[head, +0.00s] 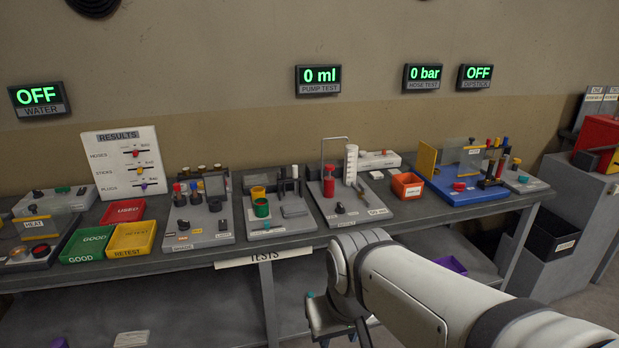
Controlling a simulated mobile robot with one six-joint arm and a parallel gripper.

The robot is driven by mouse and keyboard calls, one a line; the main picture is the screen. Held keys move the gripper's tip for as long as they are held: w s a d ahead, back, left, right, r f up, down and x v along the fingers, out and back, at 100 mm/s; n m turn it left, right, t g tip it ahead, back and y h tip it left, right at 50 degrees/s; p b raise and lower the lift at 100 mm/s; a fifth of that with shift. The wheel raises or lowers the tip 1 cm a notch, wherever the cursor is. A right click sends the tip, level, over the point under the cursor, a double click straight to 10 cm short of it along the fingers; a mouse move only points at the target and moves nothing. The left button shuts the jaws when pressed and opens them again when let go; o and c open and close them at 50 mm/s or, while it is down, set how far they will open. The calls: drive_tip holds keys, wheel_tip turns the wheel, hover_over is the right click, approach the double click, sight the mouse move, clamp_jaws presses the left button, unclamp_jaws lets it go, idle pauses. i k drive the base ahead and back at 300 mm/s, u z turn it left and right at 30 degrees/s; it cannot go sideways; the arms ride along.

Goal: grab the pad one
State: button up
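No object marked as a pad can be made out in the head view. A flat grey block (294,210) lies on the test board (270,227) left of the bench's middle, but I cannot tell if it is a pad. My gripper (342,338) is low in front of the bench's front edge, pointing down and partly cut off by the bottom of the picture. It is apart from the things on the bench top. Its fingertips are not clear, so I cannot tell whether it is open or holds anything.
The long grey bench (285,248) carries several test boards. Green, red and yellow trays (131,239) stand at the left, an orange bin (407,186) right of the middle, and a blue board (468,190) further right. A grey cabinet (580,190) stands at the far right.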

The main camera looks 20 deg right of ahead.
sight(374, 175)
drive_tip(key=k, duration=1.05)
drive_tip(key=z, duration=1.15)
drive_tip(key=i, duration=2.1)
drive_tip(key=u, duration=0.25)
drive_tip(key=i, duration=1.35)
drive_tip(key=u, duration=0.85)
drive_tip(key=k, duration=0.85)
drive_tip(key=u, duration=0.25)
drive_tip(key=i, duration=0.35)
drive_tip(key=z, duration=0.15)
